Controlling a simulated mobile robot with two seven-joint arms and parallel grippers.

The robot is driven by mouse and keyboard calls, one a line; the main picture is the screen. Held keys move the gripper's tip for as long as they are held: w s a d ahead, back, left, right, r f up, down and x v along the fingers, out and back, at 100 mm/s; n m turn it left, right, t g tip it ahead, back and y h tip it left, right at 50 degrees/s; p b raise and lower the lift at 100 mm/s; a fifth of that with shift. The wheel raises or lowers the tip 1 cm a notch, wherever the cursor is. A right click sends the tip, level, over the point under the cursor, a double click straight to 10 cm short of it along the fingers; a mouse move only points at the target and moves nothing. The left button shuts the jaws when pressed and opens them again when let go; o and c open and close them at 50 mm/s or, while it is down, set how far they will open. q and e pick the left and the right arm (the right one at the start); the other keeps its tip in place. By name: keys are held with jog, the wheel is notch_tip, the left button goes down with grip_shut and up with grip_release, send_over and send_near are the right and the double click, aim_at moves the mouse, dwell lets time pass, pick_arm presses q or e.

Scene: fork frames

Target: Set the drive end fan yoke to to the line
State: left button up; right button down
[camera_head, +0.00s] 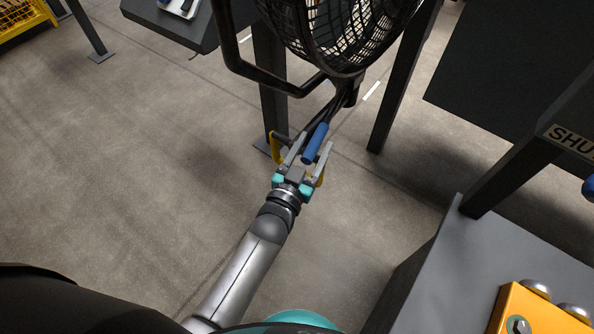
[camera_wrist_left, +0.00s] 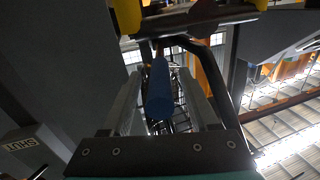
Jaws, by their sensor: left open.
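The fan (camera_head: 340,30) has a round black wire cage and hangs at the top centre of the head view. A black yoke (camera_head: 262,76) curves around its left and lower side. A blue handle (camera_head: 317,138) sticks out below the yoke, tilted. My left gripper (camera_head: 312,146) is open, with one finger on each side of the blue handle. In the left wrist view, the handle (camera_wrist_left: 160,92) lies between the two grey fingers (camera_wrist_left: 160,105), with gaps visible on both sides. I cannot make out a set line on the yoke. My right gripper is not in view.
Dark posts (camera_head: 405,75) stand beside the fan. A grey bench (camera_head: 450,255) at the lower right carries an orange box (camera_head: 545,312) with silver domes. A sign reading SHUT (camera_head: 572,138) is at the right. Open floor (camera_head: 130,170) lies to the left.

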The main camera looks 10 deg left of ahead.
pick_arm(q)
jog(key=p+v, duration=0.1)
jog(key=v, duration=1.3)
jog(key=shift+s+p, duration=0.15)
jog(key=shift+p, duration=0.15)
jog(key=shift+r, duration=0.1)
